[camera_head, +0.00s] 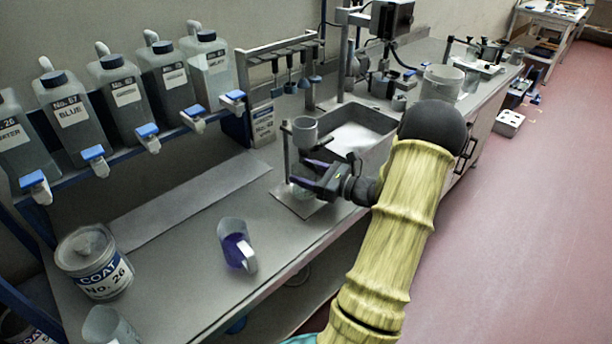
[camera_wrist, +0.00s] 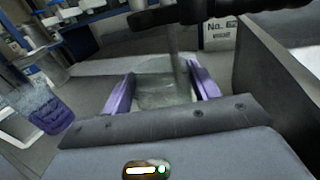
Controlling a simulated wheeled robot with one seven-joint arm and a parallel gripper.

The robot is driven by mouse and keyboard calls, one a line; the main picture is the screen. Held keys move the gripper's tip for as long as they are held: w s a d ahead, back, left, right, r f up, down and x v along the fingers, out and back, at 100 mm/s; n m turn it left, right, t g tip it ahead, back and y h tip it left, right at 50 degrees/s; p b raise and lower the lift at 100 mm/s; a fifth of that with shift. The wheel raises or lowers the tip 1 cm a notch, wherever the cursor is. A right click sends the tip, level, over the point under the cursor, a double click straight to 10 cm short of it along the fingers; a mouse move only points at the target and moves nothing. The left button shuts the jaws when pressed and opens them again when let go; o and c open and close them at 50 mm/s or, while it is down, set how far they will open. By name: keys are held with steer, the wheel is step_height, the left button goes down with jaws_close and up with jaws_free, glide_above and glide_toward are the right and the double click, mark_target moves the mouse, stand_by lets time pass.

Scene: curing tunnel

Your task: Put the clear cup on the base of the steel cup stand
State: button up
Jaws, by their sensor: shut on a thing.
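The steel cup stand (camera_head: 287,155) stands on the bench, with a thin upright post, a grey cup-like holder (camera_head: 305,131) at its top and a flat square base (camera_head: 318,208). My gripper (camera_head: 304,172) reaches in from the right, below the holder and over the base. In the wrist view, its purple fingers (camera_wrist: 163,92) are shut on the clear cup (camera_wrist: 160,92) from both sides, and the post shows just beyond it. In the head view the cup is faint and partly hidden by the fingers, low over the base. I cannot tell whether it touches the base.
A jug with purple liquid (camera_head: 235,246) stands on the bench at the front left. A coat can (camera_head: 95,262) stands further left. A sink (camera_head: 372,124) lies behind my gripper. Several bottles with blue-topped taps line the rack along the wall.

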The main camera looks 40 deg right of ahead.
steer(key=shift+f, duration=0.5)
steer(key=shift+f, duration=0.1)
steer(key=o, duration=1)
steer(key=shift+w, duration=0.1)
steer(key=shift+c, duration=0.2)
steer(key=shift+s+d, duration=0.1)
steer(key=shift+s, duration=0.1)
steer(key=shift+s, duration=0.1)
steer(key=v, duration=1.1)
steer(key=shift+s+d+b, duration=0.15)
steer(key=shift+s+b, duration=0.1)
steer(key=shift+b, duration=0.05)
